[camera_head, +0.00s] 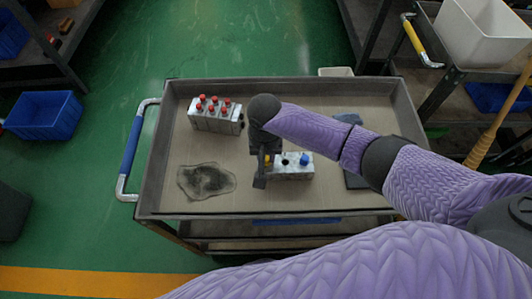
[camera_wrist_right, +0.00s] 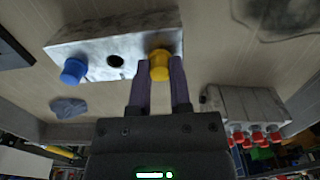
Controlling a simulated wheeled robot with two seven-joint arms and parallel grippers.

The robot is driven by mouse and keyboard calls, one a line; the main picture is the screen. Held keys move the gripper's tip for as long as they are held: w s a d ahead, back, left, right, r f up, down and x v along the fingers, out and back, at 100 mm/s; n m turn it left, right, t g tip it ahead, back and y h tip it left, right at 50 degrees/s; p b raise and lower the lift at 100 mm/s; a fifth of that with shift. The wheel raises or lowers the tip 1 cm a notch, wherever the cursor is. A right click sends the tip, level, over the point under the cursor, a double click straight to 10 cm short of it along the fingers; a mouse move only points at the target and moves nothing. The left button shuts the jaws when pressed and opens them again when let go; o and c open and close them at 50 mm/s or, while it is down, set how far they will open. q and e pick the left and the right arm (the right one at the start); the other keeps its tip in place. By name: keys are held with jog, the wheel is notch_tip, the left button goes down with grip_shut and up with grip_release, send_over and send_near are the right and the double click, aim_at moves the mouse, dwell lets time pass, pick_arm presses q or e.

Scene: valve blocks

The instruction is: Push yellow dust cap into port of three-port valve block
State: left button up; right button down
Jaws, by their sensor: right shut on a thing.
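The three-port valve block (camera_head: 292,174) is a grey metal block lying on the cart, partly hidden by my right gripper. In the wrist view the block (camera_wrist_right: 95,45) has a blue cap (camera_wrist_right: 73,70) at its left end and an open dark port (camera_wrist_right: 115,61) in the middle. The yellow dust cap (camera_wrist_right: 159,66) is at the block's right end, between my right fingertips (camera_wrist_right: 160,72). My right gripper (camera_head: 263,172) is shut on the cap. The cap appears against the block face; how deep it sits cannot be told. My left gripper is not in view.
A second block with several red caps (camera_head: 215,116) stands at the cart's back left. The cart has a raised rim (camera_head: 270,85).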

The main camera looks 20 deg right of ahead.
jog(key=shift+f, duration=0.15)
jog(key=shift+c, duration=2.4)
grip_release()
